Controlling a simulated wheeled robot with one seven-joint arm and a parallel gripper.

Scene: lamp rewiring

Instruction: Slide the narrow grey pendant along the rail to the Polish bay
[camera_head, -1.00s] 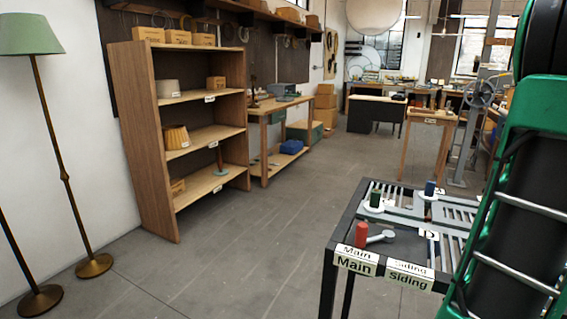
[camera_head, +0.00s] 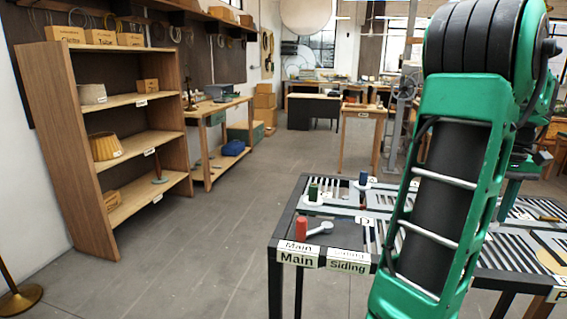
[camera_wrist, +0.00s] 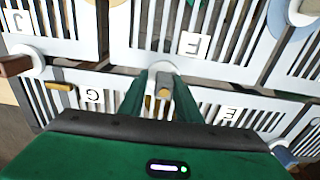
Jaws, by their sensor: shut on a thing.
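In the wrist view, a narrow grey piece (camera_wrist: 168,82) with a brownish end stands on a pale round base, between the plates marked F and G. It looks like the grey pendant. My gripper (camera_wrist: 165,98) is shut on it, with dark green fingers on either side. In the head view, my arm hides the gripper and the grey piece. The slotted rail table (camera_head: 268,243) shows in the head view. A sign (camera_head: 558,295) at its front right is cut off after a letter P, so I cannot read it fully.
A red peg (camera_head: 301,229), a green peg (camera_head: 313,192) and a blue peg (camera_head: 363,178) stand on the table's left part. A brown peg (camera_wrist: 14,66) on a white disc lies left in the wrist view. Floor left of the table is clear up to the shelf (camera_head: 85,150).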

